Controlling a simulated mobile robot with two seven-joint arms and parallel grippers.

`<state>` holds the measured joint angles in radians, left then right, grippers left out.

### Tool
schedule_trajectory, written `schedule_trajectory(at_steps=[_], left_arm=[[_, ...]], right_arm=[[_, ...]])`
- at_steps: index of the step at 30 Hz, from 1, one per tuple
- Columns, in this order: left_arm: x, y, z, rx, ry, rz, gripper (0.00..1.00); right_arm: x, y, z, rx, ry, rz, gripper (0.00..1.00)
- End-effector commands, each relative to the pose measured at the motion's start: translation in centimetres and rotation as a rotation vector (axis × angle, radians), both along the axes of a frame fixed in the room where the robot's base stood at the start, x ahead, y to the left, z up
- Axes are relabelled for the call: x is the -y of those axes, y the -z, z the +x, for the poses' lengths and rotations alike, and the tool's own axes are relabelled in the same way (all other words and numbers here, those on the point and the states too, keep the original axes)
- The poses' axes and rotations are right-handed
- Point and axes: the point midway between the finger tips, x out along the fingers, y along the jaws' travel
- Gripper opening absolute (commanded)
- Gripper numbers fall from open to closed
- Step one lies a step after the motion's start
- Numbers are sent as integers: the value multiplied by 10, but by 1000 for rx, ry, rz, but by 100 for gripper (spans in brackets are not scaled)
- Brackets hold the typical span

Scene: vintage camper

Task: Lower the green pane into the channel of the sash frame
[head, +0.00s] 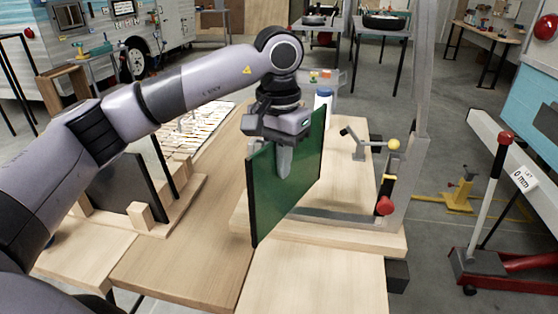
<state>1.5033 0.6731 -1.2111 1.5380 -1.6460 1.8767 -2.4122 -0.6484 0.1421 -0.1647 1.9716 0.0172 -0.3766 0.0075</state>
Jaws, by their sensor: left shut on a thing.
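My left gripper (286,150) is shut on the green pane (302,165). It grips the pane near its upper edge and the pane hangs upright and slanted to the view, with a dark strip along its near edge. The pane is over the left part of the sash frame's wooden board. The grey sash frame (345,221) stands on that board, with a bar along the front and an upright at the right. The pane hides the frame's left part, so I cannot tell whether its lower edge touches the channel. My right gripper is not in view.
A wooden rack (163,215) with dark panes stands on the bench at left. A red-handled lever (385,205) and a yellow ball knob (393,144) are at the frame's right. The bench front (300,285) is clear.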

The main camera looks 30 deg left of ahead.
Motion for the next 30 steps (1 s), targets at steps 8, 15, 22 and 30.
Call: schedule_trajectory(at_steps=[8,15,22,30], left_arm=[[0,1,1,4,0,-1,0],[0,4,0,2,0,0,36],[0,3,0,2,0,0,36],[0,-30,1,8,-1,-2,36]], right_arm=[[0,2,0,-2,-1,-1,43],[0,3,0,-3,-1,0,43],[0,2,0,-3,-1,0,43],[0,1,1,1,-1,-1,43]])
